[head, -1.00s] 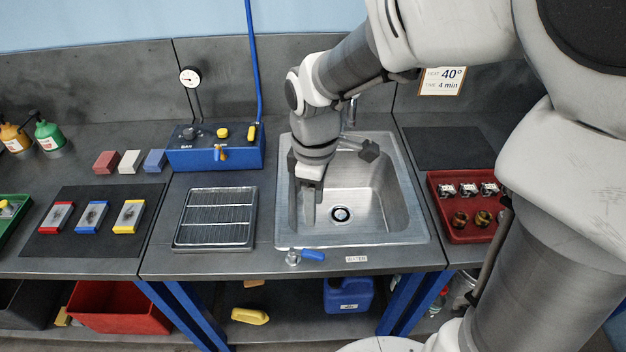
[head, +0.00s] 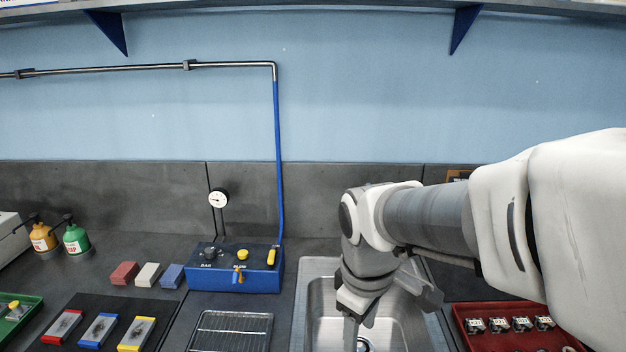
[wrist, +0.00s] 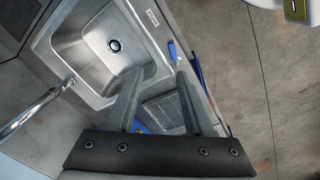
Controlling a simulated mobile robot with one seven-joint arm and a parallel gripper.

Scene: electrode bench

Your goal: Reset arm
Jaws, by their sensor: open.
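My gripper (wrist: 157,95) is open and empty in the wrist view, its two fingers spread apart. In that view it hangs over the near side of the metal sink (wrist: 75,60) and the wire rack (wrist: 165,112). In the head view my arm reaches in from the right and bends down over the sink (head: 308,315). The fingertips are cut off by the bottom edge there.
A blue control box (head: 235,270) with knobs and a gauge (head: 218,199) stands left of the sink. A red tray (head: 510,335) holds small parts at right. The faucet (wrist: 35,110) is near the gripper.

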